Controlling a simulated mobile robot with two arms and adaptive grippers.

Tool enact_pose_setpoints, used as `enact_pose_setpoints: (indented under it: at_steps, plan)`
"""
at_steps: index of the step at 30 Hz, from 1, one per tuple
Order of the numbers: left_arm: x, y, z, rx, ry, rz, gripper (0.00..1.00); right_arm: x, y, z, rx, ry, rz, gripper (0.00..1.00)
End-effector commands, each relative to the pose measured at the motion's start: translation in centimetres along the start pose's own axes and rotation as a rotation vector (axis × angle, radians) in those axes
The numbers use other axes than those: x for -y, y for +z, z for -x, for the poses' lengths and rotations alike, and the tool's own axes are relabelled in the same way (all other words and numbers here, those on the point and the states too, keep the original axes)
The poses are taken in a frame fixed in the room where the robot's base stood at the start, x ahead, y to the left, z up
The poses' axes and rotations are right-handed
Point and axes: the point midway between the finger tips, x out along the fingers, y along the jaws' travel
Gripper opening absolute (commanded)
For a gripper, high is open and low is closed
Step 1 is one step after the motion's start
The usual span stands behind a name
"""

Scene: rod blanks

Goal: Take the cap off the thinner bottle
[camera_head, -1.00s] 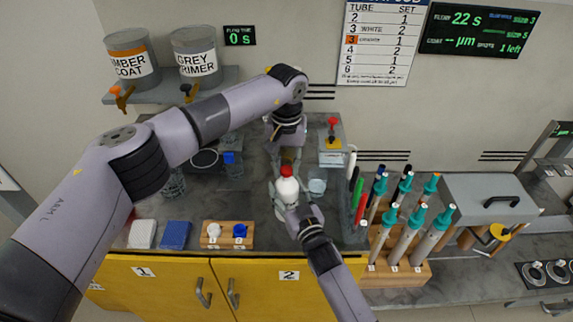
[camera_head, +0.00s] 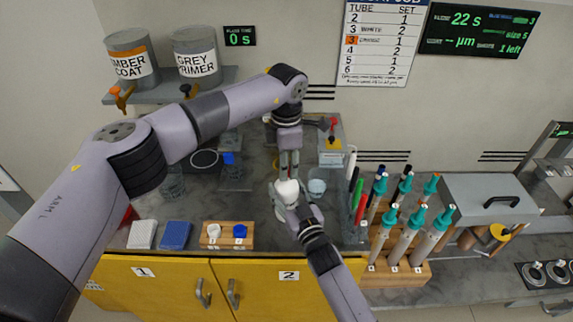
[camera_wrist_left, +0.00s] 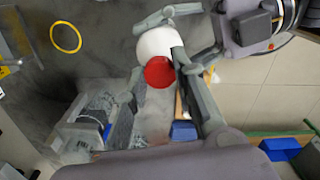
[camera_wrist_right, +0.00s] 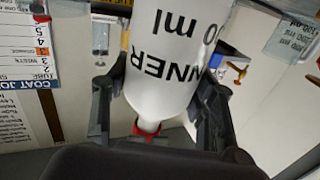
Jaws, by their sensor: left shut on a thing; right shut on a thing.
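The white thinner bottle (camera_head: 283,209) stands upright near the middle of the counter; its lettering shows inverted in the right wrist view (camera_wrist_right: 165,75). My right gripper (camera_head: 289,200) is shut around the bottle's side, with a finger on each side of it. My left gripper (camera_head: 288,172) reaches down from above and is shut on the red cap (camera_wrist_left: 159,72).
A clear beaker (camera_head: 317,186) stands close right of the bottle. A wooden rack (camera_head: 420,272) with teal-topped tubes and pens is farther right. A wooden block (camera_head: 228,243) with two small caps and a blue sponge (camera_head: 175,235) lie front left.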

Motion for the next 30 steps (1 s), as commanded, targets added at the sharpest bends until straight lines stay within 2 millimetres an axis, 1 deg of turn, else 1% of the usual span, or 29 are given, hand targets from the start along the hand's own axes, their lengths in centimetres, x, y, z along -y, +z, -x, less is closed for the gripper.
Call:
enact_pose_setpoints:
  at_steps: [3,30]
  plan:
    - [-0.08,-0.01,0.06,0.001,0.002,0.230,0.00,0.00,0.03,0.01,0.001,0.000,0.001,0.00]
    - [-0.15,-0.08,0.18,0.005,0.004,1.991,0.00,0.04,0.04,0.03,0.000,-0.001,0.001,0.00]
